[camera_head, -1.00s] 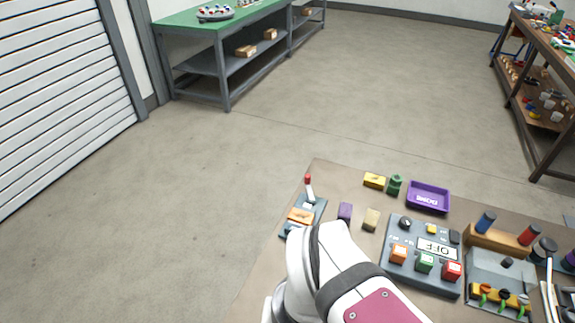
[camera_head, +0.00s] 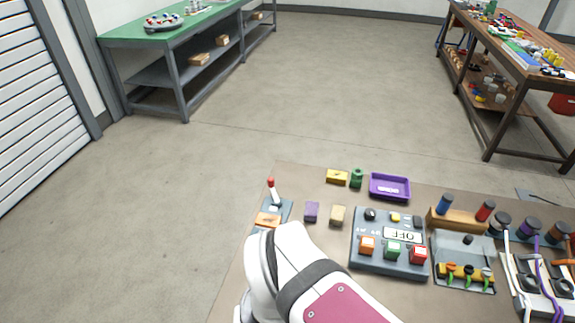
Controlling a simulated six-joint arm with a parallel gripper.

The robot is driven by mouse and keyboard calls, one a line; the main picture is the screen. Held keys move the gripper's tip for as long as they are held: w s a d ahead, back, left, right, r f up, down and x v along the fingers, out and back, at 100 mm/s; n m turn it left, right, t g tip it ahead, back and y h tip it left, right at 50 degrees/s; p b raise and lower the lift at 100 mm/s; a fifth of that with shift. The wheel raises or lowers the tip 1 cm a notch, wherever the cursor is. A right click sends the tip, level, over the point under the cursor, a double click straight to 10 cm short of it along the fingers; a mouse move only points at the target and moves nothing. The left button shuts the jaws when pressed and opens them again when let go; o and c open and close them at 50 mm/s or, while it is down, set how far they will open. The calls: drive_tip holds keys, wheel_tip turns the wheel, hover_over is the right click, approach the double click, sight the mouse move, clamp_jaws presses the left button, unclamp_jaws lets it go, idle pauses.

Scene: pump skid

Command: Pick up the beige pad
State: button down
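The beige pad (camera_head: 337,215) is a small block lying on the brown table top. It sits just right of a purple block (camera_head: 311,212) and left of the grey control panel. My white arm reaches in from the bottom of the view, below and left of the pad. My gripper cannot be made out in this view.
The grey panel (camera_head: 365,266) carries coloured buttons and an OFF display. A lever unit (camera_head: 272,193) with a red knob stands left of the purple block. A yellow block (camera_head: 337,177), a green cylinder (camera_head: 356,178) and a purple tray (camera_head: 390,194) lie behind. Cabled equipment fills the right side.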

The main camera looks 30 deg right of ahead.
drive_tip(key=shift+c, duration=1.2)
unclamp_jaws()
drive_tip(key=m+t+h, duration=0.3)
drive_tip(key=m+h, duration=0.1)
hover_over(338, 213)
drive_tip(key=s+a, duration=0.4)
wheel_tip(338, 213, down, 5)
drive_tip(key=x, duration=1.6)
drive_tip(key=shift+w+d+f, duration=0.1)
drive_tip(key=shift+d+f, duration=0.15)
drive_tip(key=shift+d, duration=0.15)
